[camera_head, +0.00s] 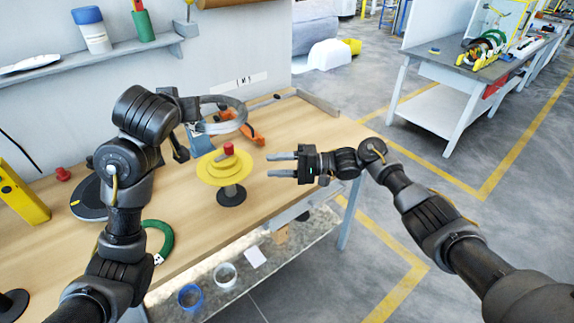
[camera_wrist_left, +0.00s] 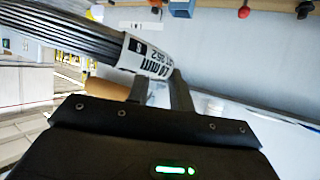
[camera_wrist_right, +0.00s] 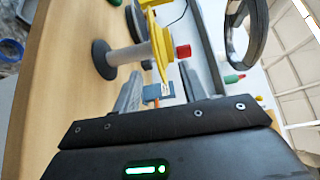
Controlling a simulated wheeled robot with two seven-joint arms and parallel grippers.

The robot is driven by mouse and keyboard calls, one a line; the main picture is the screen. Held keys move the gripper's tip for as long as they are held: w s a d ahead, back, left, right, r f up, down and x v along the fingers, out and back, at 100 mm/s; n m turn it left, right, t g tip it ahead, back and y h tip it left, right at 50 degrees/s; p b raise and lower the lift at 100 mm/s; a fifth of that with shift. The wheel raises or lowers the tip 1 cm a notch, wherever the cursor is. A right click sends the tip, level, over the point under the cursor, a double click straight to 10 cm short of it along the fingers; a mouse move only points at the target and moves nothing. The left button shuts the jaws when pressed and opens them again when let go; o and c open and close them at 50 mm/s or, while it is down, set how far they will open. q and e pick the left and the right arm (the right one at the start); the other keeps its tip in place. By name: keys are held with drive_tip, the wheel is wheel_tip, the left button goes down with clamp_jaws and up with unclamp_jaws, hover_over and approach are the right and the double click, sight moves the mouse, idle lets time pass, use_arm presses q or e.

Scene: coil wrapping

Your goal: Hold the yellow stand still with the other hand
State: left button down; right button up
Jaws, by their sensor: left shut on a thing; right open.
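The yellow stand (camera_head: 212,178) stands upright on the wooden table, a yellow disc on a short post with a dark round base and a red knob on top. In the right wrist view its disc (camera_wrist_right: 157,28) shows edge-on. My right gripper (camera_head: 282,165) is open and empty, just right of the stand, its fingers pointing at it without visible contact. My left gripper (camera_head: 194,108) is shut on a grey cable coil (camera_head: 240,113), held above the table behind the stand. In the left wrist view the coil (camera_wrist_left: 75,38) carries a white printed label.
The wooden table (camera_head: 190,242) also bears an orange tool (camera_head: 254,134), a green coil (camera_head: 163,240), a yellow level-like block (camera_head: 20,195) and a dark round disc (camera_head: 88,200). A wall shelf (camera_head: 100,56) runs behind. Open floor lies to the right.

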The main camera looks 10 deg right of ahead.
sight(242, 167)
drive_tip(key=a, duration=0.6)
drive_tip(key=w+a, duration=0.1)
drive_tip(key=a, duration=0.2)
use_arm(q)
drive_tip(key=shift+s+r, duration=0.15)
use_arm(e)
drive_tip(key=shift+s+f, duration=0.1)
drive_tip(key=shift+s, duration=0.05)
clamp_jaws()
drive_tip(key=shift+c, duration=0.5)
unclamp_jaws()
drive_tip(key=shift+f, duration=0.1)
use_arm(q)
drive_tip(key=shift+w, duration=0.2)
use_arm(e)
drive_tip(key=o, duration=0.3)
drive_tip(key=shift+o, duration=0.2)
use_arm(q)
drive_tip(key=shift+s, duration=0.1)
use_arm(e)
drive_tip(key=d, duration=1.2)
drive_tip(key=shift+s, duration=0.45)
